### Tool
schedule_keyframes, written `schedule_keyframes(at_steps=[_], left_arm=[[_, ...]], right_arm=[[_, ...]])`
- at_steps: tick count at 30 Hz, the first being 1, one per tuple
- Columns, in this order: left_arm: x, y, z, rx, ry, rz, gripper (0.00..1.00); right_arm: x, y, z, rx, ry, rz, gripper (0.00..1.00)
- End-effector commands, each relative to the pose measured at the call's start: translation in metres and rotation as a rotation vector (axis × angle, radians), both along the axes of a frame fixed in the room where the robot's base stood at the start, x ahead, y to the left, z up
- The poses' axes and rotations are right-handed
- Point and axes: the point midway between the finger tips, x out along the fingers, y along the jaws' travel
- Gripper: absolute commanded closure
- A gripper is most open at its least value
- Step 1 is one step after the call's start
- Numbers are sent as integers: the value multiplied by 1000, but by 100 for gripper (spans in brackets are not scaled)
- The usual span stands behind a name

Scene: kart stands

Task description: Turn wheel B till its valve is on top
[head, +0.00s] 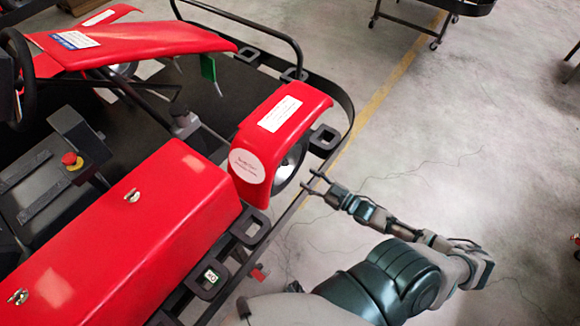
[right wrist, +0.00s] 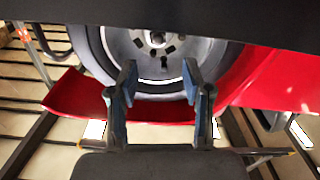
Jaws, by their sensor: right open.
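A wheel with a grey rim and dark tyre (head: 290,163) sits under the red fender (head: 258,138) at the kart's near right corner. I cannot read a letter that marks it as wheel B. The right wrist view shows the wheel (right wrist: 157,72) close up, with its hub and dark slots. I cannot make out a valve. My right gripper (head: 316,183) is open beside the wheel. In the right wrist view its two fingers (right wrist: 160,82) stand apart in front of the rim, with nothing clearly between them. My left gripper is not in view.
A black tubular bumper rail (head: 349,110) runs around the kart near the wheel. A red box cover (head: 150,225) lies left of my right arm. A black wheeled cart (head: 430,12) stands at the back.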

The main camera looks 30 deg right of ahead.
Motion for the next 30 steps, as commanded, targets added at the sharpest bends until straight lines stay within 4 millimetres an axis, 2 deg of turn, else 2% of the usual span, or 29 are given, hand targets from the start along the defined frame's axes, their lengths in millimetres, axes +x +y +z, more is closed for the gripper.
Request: schedule_keyframes(at_steps=[1,6,12,18,25,26,30], left_arm=[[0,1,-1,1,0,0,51],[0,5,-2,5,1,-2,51],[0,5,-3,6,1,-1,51],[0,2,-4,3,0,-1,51],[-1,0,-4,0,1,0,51],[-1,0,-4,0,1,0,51],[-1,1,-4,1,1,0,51]], right_arm=[[12,3,1,1,-6,0,51],[46,15,0,3,-5,-1,51],[73,26,-1,2,-2,-2,51],[84,32,-1,0,-1,-1,51],[84,34,-1,-1,1,0,51],[84,34,-1,-1,1,0,53],[84,32,-1,0,0,-1,88]])
